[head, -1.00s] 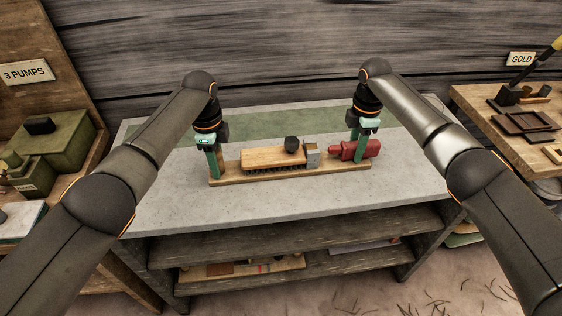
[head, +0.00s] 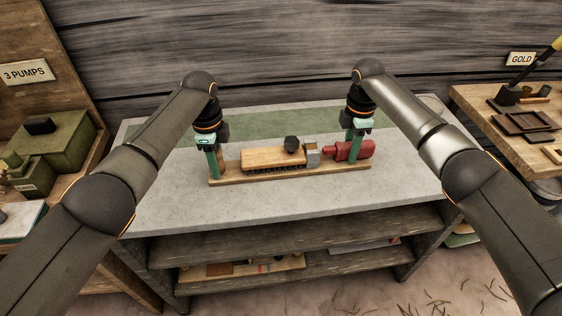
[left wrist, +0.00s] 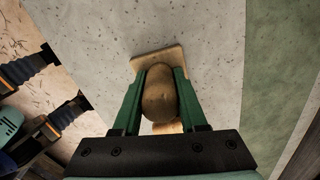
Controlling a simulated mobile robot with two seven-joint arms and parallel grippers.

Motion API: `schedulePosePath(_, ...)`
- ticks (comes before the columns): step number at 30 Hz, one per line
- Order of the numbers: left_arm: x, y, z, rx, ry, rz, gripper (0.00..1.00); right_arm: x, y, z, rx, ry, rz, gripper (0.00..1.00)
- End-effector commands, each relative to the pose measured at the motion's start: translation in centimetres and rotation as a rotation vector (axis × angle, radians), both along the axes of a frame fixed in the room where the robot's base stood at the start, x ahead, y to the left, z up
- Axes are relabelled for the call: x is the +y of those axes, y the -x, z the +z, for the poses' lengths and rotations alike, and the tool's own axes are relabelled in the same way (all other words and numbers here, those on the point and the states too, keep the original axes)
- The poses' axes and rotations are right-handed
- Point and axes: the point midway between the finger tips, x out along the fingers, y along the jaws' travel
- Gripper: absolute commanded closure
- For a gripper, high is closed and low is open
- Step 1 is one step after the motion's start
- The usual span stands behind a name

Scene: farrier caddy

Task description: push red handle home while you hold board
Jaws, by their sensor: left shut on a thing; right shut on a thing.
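The board (head: 290,176) lies flat on the grey bench top, with a wooden block and a grey metal piece (head: 313,154) on it. My left gripper (head: 214,170) is at the board's left end. In the left wrist view its fingers (left wrist: 158,100) are shut on a rounded brown wooden post (left wrist: 159,95) at that end. The red handle (head: 365,149) lies at the board's right end, its narrow left tip close to the grey piece; I cannot tell whether they touch. My right gripper (head: 350,153) is shut on the red handle and hides part of it.
A wooden block (head: 270,158) with a dark round knob (head: 291,143) sits along the board's middle. The grey bench top (head: 170,195) is clear in front. Side tables with green boxes (head: 60,145) at left and dark trays (head: 525,120) at right stand apart.

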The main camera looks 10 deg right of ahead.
Motion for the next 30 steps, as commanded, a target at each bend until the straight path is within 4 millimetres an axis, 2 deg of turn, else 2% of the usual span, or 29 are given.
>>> schedulePosePath(30, 0.1, 0.2, -0.4, 0.01, -0.002, 0.001, 1.0, 1.6, 0.0, 0.0, 0.0, -0.001, 0.001, 1.0)
